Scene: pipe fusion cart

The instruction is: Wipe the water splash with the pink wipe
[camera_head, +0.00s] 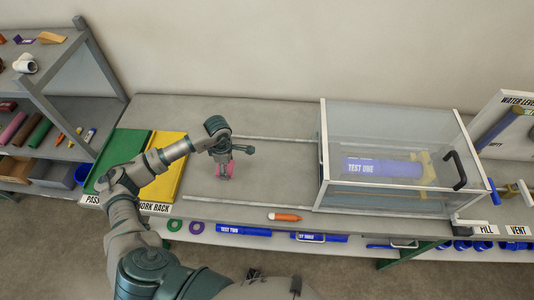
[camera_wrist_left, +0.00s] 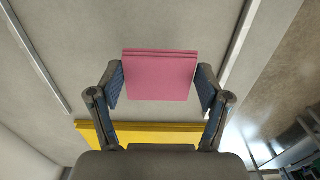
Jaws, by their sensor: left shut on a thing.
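The pink wipe (camera_wrist_left: 160,75) is a folded pad held between the two fingers of my left gripper (camera_wrist_left: 160,88) in the left wrist view. I cannot tell if the wipe touches the bench. I cannot make out a water splash in either view. My right gripper is not in view.
A clear tank (camera_head: 390,125) with a blue TEST ONE pipe (camera_head: 383,167) stands right of the gripper. A yellow mat (camera_head: 166,180) and green mat (camera_head: 120,155) lie left. An orange marker (camera_head: 285,217) lies near the front edge. The bench between the rails (camera_head: 275,165) is clear.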

